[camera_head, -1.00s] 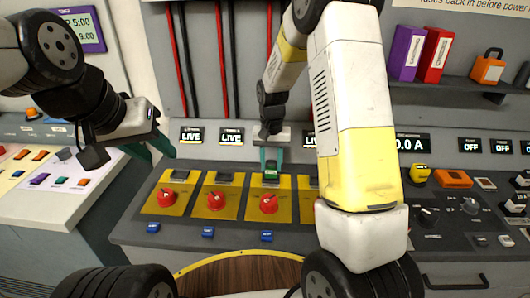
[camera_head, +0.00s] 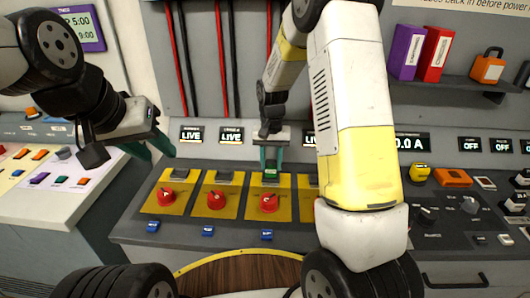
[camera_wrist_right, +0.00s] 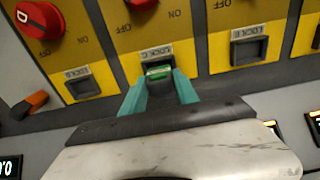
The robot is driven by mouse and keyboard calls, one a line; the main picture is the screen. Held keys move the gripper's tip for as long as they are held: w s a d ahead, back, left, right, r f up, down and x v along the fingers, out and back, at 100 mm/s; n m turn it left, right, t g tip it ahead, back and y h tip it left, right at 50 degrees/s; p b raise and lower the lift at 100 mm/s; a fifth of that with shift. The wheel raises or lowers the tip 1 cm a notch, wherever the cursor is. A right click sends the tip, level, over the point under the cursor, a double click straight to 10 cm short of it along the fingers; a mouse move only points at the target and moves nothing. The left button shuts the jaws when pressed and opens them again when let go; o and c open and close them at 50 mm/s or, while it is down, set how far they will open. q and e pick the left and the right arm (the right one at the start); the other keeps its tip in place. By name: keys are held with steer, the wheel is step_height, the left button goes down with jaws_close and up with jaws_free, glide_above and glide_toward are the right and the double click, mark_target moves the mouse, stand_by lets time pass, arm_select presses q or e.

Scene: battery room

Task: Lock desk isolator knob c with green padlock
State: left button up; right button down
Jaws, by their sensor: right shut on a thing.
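Red knob C (camera_head: 269,203) sits on the third yellow panel from the left on the desk; its lower edge shows at the top of the right wrist view (camera_wrist_right: 141,3). My right gripper (camera_head: 271,169) is shut on the green padlock (camera_head: 270,175), above knob C in the picture. In the right wrist view the padlock (camera_wrist_right: 158,72) is between the teal fingertips, right at the slot under the label LOCK C (camera_wrist_right: 155,52). I cannot tell whether its shackle is engaged. My left gripper (camera_head: 150,147) is open and empty above the desk's left end.
Red knobs A (camera_head: 166,197) and B (camera_head: 216,200) stand on neighbouring yellow panels. In the right wrist view, red knob D (camera_wrist_right: 38,20) and the dark LOCK B slot (camera_wrist_right: 248,49) flank the padlock.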

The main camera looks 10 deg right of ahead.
mark_target(271, 160)
steer(key=shift+f, duration=0.55)
steer(key=c, duration=1.2)
jaws_free()
steer(key=shift+r, duration=5.5)
